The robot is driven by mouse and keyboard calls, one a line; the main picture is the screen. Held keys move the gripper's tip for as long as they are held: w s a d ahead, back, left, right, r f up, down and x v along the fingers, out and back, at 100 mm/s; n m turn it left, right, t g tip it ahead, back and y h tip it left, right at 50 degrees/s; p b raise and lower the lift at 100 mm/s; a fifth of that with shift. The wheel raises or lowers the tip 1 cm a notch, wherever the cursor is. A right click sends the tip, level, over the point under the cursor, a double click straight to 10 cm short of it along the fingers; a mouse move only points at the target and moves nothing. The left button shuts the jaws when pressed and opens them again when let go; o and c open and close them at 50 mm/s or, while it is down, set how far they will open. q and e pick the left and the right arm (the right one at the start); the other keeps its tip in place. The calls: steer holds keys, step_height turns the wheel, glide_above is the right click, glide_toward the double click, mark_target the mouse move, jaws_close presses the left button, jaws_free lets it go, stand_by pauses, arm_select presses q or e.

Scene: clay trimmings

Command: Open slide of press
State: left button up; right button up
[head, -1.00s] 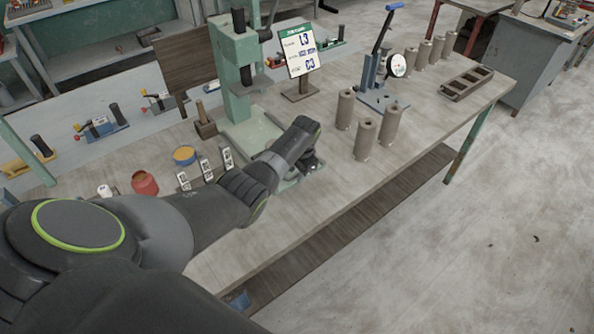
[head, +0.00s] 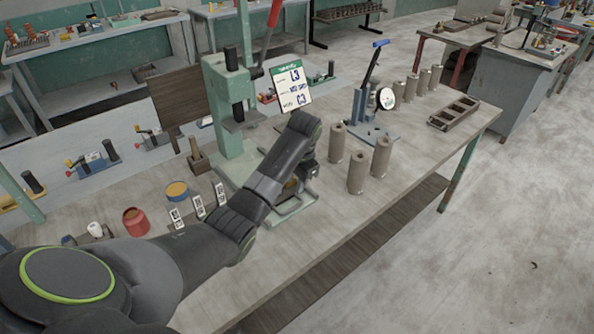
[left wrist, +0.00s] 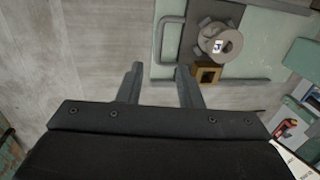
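The green press (head: 228,95) stands on the workbench, with a red-handled lever at its top. In the left wrist view its slide shows as a pale green plate (left wrist: 265,50) with a grey U-shaped handle (left wrist: 160,42) at its left side. A dark plate with a grey round part (left wrist: 222,43) and a brass-coloured square block (left wrist: 207,73) lies on it. My left gripper (left wrist: 159,68) is open and empty, its fingertips close to the handle's lower end; contact cannot be told. In the head view my left arm hides part of the slide. My right gripper is not in view.
Several clay-coloured cylinders (head: 357,172) stand right of my left gripper. Behind them is a small blue-handled gauge press (head: 372,112). A sign (head: 291,87) stands behind my wrist. A red pot (head: 136,222) and small labelled cards (head: 199,206) sit left. The bench's front strip is clear.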

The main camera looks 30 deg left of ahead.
arm_select(q)
steer(key=shift+s+d+r+b, duration=0.1)
steer(key=shift+d+r+b, duration=0.1)
steer(key=shift+r, duration=0.95)
steer(key=shift+s+d+r+b, duration=0.1)
steer(key=shift+d+r, duration=0.1)
steer(key=shift+r, duration=0.95)
steer(key=shift+f, duration=0.15)
